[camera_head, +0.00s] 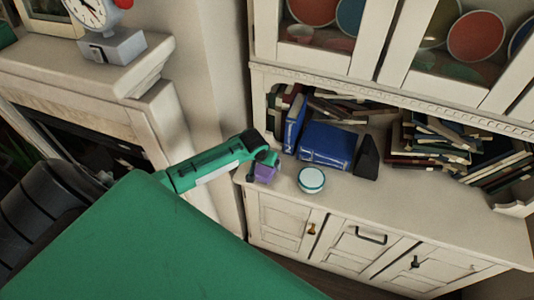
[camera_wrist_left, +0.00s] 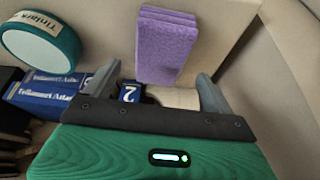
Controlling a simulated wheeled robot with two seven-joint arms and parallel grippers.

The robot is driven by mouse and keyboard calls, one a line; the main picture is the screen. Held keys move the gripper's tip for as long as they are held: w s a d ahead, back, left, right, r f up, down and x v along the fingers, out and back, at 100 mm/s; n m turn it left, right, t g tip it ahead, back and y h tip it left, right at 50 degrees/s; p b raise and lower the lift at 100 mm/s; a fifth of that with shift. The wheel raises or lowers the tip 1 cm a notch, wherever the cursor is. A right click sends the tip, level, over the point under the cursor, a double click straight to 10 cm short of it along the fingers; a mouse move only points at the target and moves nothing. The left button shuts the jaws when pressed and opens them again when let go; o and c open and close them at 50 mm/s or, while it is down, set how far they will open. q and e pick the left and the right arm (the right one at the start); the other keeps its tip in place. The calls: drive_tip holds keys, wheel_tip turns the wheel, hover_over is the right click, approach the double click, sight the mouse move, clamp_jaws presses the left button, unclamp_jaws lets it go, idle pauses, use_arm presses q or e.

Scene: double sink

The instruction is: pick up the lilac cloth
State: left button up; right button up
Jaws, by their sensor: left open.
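The lilac cloth (camera_head: 267,174) is a small folded stack at the left end of the cabinet's counter. It also shows in the left wrist view (camera_wrist_left: 164,46), with its layers visible at the top. My left gripper (camera_head: 262,164) is at the cloth and covers part of it in the head view. In the left wrist view my left gripper (camera_wrist_left: 158,74) is open, with one finger on each side of the cloth's near end. A gap shows between the cloth and each finger. My right gripper is in neither view.
A round teal-rimmed tin (camera_head: 311,180) stands right of the cloth. Blue books (camera_head: 326,146) and a dark wedge-shaped object (camera_head: 367,158) are behind it. Piled books (camera_head: 440,140) fill the shelf at right. The counter's front right (camera_head: 430,205) is clear.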

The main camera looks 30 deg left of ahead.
use_arm(q)
drive_tip(key=shift+w+a+f+p, duration=0.1)
drive_tip(key=shift+w+f+p, duration=0.1)
drive_tip(key=shift+f+p, duration=0.25)
drive_tip(key=p+x, duration=0.1)
drive_tip(key=x, duration=0.2)
drive_tip(key=shift+w+f, duration=0.25)
drive_tip(key=shift+f, duration=0.3)
drive_tip(key=c, duration=1.1)
